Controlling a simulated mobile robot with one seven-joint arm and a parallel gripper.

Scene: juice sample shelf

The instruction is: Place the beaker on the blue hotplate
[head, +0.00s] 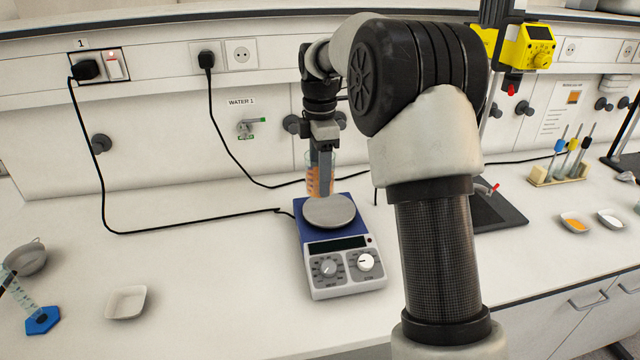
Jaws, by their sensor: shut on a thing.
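The beaker (313,183) is clear glass with orange contents. My gripper (325,190) is shut on it and partly hides it. The blue hotplate (338,245) stands on the bench below, with a round grey plate (329,211) on top and a grey front panel with two knobs. In the picture the beaker is at the far edge of the round plate. I cannot tell whether it is above the plate, behind it or touching it.
A black cable (180,228) runs along the bench to the hotplate. A white dish (127,302) and a blue-based cylinder (42,320) are at left. A stand with a black base (495,214) and a tube rack (559,175) are at right.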

